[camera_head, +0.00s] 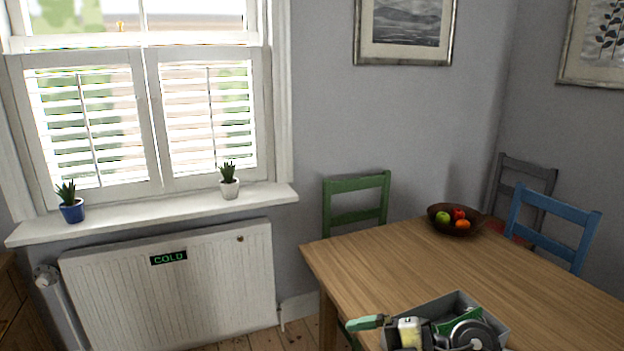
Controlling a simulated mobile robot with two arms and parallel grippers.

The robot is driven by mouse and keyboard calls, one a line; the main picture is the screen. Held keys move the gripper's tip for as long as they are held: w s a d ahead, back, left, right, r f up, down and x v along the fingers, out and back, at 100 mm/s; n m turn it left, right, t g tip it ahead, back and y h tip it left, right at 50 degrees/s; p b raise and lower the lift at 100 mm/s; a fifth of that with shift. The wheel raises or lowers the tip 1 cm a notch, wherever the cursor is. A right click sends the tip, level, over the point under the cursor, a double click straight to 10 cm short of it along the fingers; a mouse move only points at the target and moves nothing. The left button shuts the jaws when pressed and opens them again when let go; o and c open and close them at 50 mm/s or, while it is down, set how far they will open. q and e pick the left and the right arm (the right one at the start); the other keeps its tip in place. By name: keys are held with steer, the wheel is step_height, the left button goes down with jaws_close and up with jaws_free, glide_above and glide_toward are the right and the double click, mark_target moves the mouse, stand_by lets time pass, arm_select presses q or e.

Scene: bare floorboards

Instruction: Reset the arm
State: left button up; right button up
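Neither of my arms nor grippers shows in the head view. The task names no other object. A wooden table (400,266) fills the lower right. On its near part is a grey open box (440,306) with tools in it, cut off by the bottom edge. A green-handled tool (366,323) sticks out over its left side. A round dark disc-like tool (474,335) and a small white and yellow item (409,332) also show there.
A bowl (455,228) of fruit stands at the table's back. Green (357,185), blue (556,228) and grey (527,173) chairs surround it. A radiator (172,295) with a "COLD" sign is under a windowsill (150,216) bearing two potted plants. The table's middle is clear.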

step_height(320, 180, up, 4)
steer(key=s+a+m+t+y, duration=0.1)
steer(key=a+m+t+y, duration=0.15)
steer(key=t+y, duration=0.2)
steer(key=w+d+m+t+h, duration=0.1)
steer(key=d+m+t+h, duration=0.55)
steer(key=m+t, duration=0.6)
steer(key=s+d+f+m+g+h, duration=0.5)
steer(key=d+f+m+h, duration=0.3)
steer(key=f+m+h, duration=0.4)
steer(key=s+f+n+g, duration=0.1)
steer(key=s+f+g, duration=0.45)
steer(key=s, duration=0.35)
steer(key=s+f+g, duration=0.5)
steer(key=s+f, duration=0.1)
steer(key=s, duration=0.3)
step_height(320, 180, down, 24)
steer(key=g, duration=0.2)
steer(key=s+d+f+p, duration=0.1)
steer(key=s+d+f, duration=0.2)
steer(key=s+f, duration=1.2)
steer(key=shift+s+f+n+g, duration=0.3)
steer(key=shift+s+g, duration=0.05)
steer(key=shift+s, duration=0.8)
